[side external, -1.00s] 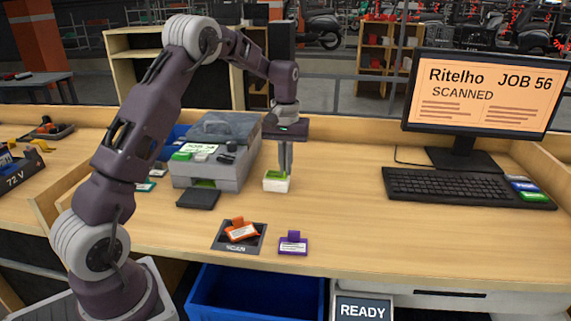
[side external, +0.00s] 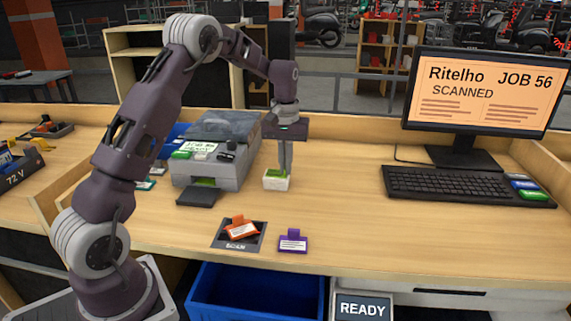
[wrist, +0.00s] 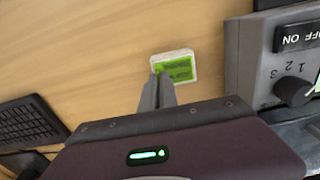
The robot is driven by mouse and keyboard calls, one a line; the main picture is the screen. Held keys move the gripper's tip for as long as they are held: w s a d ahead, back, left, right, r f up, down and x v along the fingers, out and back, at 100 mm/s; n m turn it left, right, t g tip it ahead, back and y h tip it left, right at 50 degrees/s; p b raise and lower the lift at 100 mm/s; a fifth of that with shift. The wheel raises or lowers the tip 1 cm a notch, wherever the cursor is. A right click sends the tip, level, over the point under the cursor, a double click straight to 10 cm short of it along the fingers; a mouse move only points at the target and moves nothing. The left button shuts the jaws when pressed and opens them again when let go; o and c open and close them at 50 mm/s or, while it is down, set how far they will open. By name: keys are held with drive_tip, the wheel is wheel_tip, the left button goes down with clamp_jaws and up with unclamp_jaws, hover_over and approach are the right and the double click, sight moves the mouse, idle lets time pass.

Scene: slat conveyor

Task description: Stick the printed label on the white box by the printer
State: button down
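The small white box (side external: 276,184) stands on the desk to the right of the grey printer (side external: 216,152). A green label (side external: 273,174) lies on top of the box. The wrist view shows the label (wrist: 176,69) flat inside the white rim of the box (wrist: 190,55). My gripper (side external: 284,172) points straight down over the box, its tips at the label. In the wrist view my gripper (wrist: 160,74) has its fingers together at the label's edge. I cannot tell whether they pinch the label or only press on it.
An orange piece (side external: 241,231) lies on a dark scan pad (side external: 224,243), with a purple piece (side external: 293,243) beside it. A keyboard (side external: 456,186) and monitor (side external: 482,95) stand at the right. A blue bin (side external: 255,295) is below the front edge. The desk right of the box is clear.

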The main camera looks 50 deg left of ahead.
drive_tip(key=c, duration=1.2)
unclamp_jaws()
drive_tip(key=shift+r, duration=3.55)
